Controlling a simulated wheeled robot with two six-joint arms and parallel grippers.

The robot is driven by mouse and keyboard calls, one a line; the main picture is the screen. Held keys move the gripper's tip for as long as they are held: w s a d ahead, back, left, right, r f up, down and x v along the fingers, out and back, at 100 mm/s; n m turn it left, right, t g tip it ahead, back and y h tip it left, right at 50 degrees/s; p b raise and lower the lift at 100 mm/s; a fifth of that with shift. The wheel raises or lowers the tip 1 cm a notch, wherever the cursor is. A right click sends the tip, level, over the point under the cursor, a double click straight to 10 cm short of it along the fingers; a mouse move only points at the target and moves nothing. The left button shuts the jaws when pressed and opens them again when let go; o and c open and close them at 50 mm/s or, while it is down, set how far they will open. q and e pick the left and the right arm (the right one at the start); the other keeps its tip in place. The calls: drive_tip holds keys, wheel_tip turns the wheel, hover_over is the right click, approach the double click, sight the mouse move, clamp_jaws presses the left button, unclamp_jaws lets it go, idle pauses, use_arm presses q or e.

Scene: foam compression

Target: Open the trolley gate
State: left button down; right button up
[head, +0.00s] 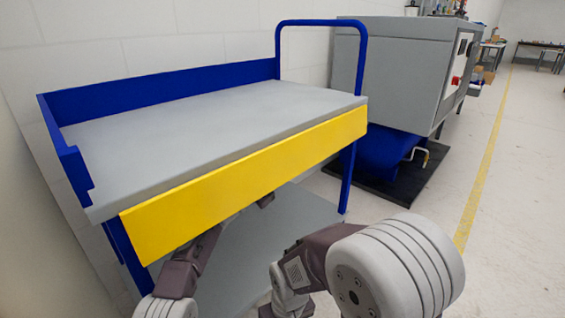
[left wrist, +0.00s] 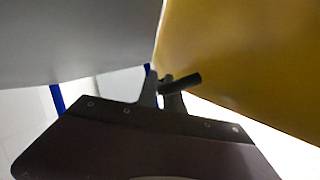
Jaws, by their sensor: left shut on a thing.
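The blue trolley (head: 347,60) has a grey top deck (head: 210,118). Its yellow gate (head: 250,165) is a long panel hanging down along the deck's front edge. The gate also fills the right of the left wrist view (left wrist: 255,65). My left arm reaches up under the gate, which hides its gripper in the head view. In the left wrist view my left gripper (left wrist: 160,88) is closed at a short dark rod (left wrist: 187,83) below the deck, beside the gate's inner face. My right arm folds at lower right of the head view; its gripper is not visible.
A grey machine cabinet (head: 390,70) with a blue tank (head: 385,150) stands on a black mat right of the trolley. A lower grey shelf (head: 315,215) lies beneath the gate. A wall is behind. Open floor with a yellow line (head: 485,170) lies to the right.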

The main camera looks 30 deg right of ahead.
use_arm(q)
drive_tip(key=shift+r, duration=0.15)
drive_tip(key=c, duration=1.8)
unclamp_jaws()
drive_tip(key=shift+o, duration=0.2)
drive_tip(key=shift+w, duration=0.1)
